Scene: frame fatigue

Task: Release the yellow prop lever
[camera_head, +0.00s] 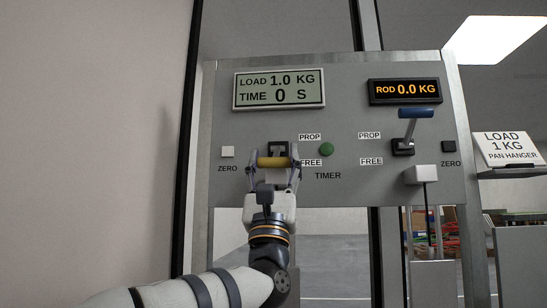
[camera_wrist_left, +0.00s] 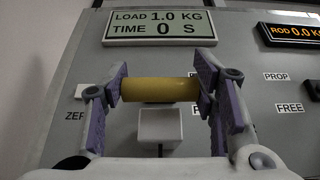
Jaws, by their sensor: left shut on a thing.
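The yellow prop lever's handle (camera_head: 273,162) is a short horizontal bar in front of its dark slot plate on the grey panel. It sits level with the FREE label (camera_head: 311,162), below the PROP label (camera_head: 310,136). My left gripper (camera_head: 273,166) is shut on the handle, with one finger at each end. In the left wrist view the yellow handle (camera_wrist_left: 160,89) spans between the fingers of my left gripper (camera_wrist_left: 160,92). My right gripper is not in view.
A second lever with a blue handle (camera_head: 416,113) stands raised at right. A white block (camera_head: 420,174) sits below it, and another white block (camera_wrist_left: 160,125) sits below the yellow handle. A green button (camera_head: 326,149) is close right. The load display (camera_head: 279,89) reads 1.0 KG, time 0.

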